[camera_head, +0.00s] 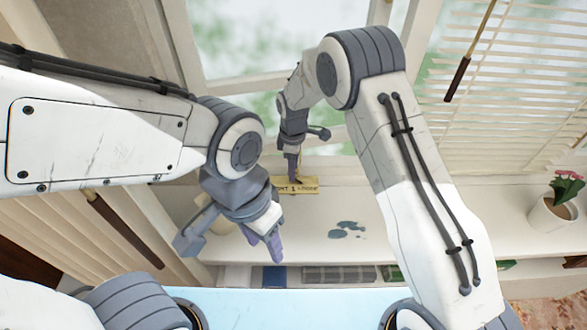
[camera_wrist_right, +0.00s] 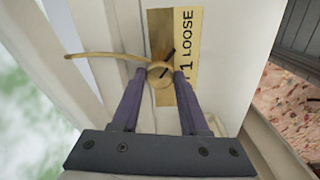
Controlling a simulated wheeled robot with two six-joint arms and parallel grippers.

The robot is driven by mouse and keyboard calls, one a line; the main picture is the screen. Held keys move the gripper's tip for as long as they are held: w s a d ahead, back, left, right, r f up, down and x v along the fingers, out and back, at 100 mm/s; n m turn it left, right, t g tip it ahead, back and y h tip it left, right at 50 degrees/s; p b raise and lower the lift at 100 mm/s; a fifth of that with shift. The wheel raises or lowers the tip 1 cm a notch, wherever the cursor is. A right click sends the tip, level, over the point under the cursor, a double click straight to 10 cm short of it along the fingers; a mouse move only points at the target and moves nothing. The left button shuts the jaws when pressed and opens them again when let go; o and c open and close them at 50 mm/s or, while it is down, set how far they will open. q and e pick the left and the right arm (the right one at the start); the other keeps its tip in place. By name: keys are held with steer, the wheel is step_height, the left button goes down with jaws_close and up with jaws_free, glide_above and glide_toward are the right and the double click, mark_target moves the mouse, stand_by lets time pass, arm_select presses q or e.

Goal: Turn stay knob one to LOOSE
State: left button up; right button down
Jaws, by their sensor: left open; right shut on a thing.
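A round brass knob (camera_wrist_right: 160,75) sits on a yellow plate (camera_wrist_right: 188,62) that reads "1" and "LOOSE" in the right wrist view. The plate also shows in the head view (camera_head: 308,186) on the window ledge. Black marks at the knob slant up and right, towards the LOOSE side. My right gripper (camera_wrist_right: 159,73) is shut on the knob, one purple fingertip on each side. In the head view, the right gripper (camera_head: 293,179) reaches down to the plate and hides the knob. My left gripper (camera_head: 269,240) is open and empty, lower and nearer, left of the plate.
A thin curved brass rod (camera_wrist_right: 105,56) runs left from the knob. A potted pink flower (camera_head: 553,210) stands at the right. Blinds (camera_head: 520,80) hang at the right, with a dark-tipped wand (camera_head: 458,78). Books (camera_head: 338,274) lie below the ledge.

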steer(key=shift+n, duration=0.8)
steer(key=shift+c, duration=2.1)
jaws_free()
steer(key=shift+r, duration=0.1)
step_height(320, 180, up, 10)
steer(key=b, duration=0.2)
steer(key=shift+r, duration=0.15)
